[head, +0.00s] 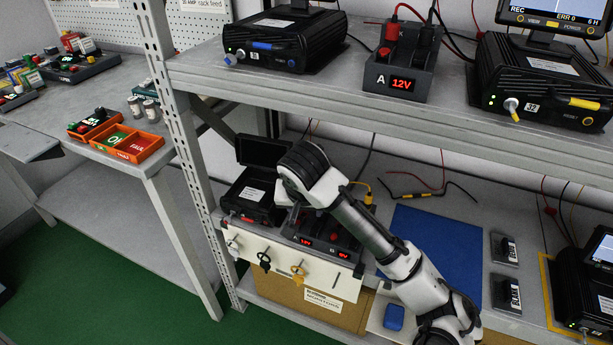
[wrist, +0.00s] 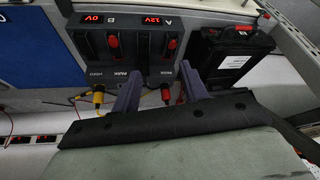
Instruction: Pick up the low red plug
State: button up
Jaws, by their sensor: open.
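A red plug (wrist: 166,92) with a red cable sits at the edge of a dark supply unit (wrist: 140,62) on the lower shelf, in the wrist view. My gripper (wrist: 158,76) is open, its two dark purple fingers reaching toward the unit. The red plug shows between the fingers, nearer the right one; I cannot tell whether either touches it. In the head view the unit (head: 342,250) shows displays A at 12V and B at 0V, and my arm hides much of it and the plug.
A yellow plug (wrist: 98,95) is just left of my left finger. Two red levers (wrist: 113,41) rise from the unit. A black case (head: 252,195) stands beside it and a blue mat (head: 437,240) lies right. The upper shelf (head: 330,95) overhangs the arm.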

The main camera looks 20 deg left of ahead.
jog(key=w+a, duration=0.1)
jog(key=w, duration=0.6)
jog(key=w+a+p, duration=0.1)
jog(key=w, duration=0.3)
jog(key=shift+w+a, duration=0.3)
jog(key=x, duration=0.5)
jog(key=shift+s+d+f, duration=0.1)
jog(key=shift+f, duration=0.05)
jog(key=c, duration=0.9)
